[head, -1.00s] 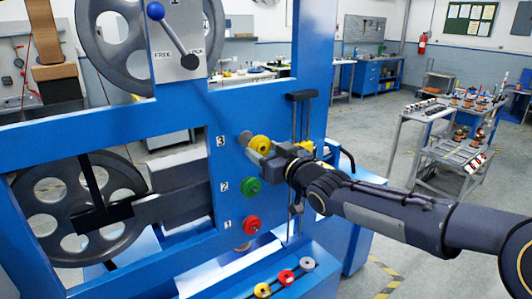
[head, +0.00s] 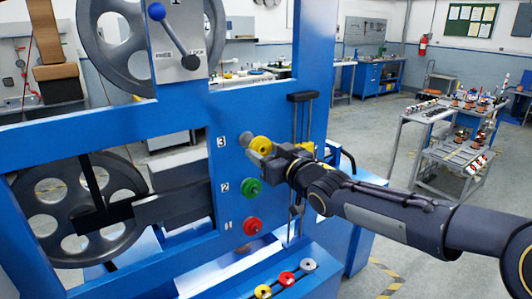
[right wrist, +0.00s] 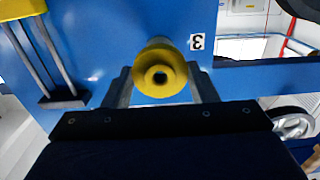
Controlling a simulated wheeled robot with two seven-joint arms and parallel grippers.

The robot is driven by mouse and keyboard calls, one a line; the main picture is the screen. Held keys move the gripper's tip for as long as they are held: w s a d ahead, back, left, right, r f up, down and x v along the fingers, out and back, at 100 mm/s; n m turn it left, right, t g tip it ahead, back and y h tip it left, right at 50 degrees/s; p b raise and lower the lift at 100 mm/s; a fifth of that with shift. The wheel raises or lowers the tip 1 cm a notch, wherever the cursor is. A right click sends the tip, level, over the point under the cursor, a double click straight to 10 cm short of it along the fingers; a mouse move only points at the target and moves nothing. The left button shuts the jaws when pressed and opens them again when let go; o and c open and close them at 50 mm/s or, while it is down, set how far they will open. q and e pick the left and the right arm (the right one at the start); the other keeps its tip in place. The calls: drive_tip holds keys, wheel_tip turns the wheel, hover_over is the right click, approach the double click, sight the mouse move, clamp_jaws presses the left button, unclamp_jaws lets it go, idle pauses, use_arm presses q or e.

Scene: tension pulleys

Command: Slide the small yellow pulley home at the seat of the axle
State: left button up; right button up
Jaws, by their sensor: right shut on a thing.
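The small yellow pulley (head: 261,143) is at the axle beside label 3 on the blue machine panel, and a grey round part (head: 245,138) shows just behind it. My right gripper (head: 262,153) is shut on this pulley. In the right wrist view, the pulley (right wrist: 146,75) faces me between the two fingers, with a dark round centre. My left gripper is out of view.
A green pulley (head: 251,188) and a red pulley (head: 252,226) sit below on the panel by labels 2 and 1. Yellow, red and white pulleys (head: 287,278) lie on the lower ledge. A vertical rail (head: 301,125) stands right of the pulleys.

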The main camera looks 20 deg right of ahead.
drive_tip(key=shift+b+x, duration=0.6)
drive_tip(key=shift+x, duration=0.95)
drive_tip(key=shift+w, duration=0.15)
idle(0.4)
drive_tip(key=shift+w+a+b, duration=0.25)
drive_tip(key=shift+w+b, duration=0.05)
drive_tip(key=shift+w, duration=0.35)
drive_tip(key=shift+r, duration=0.1)
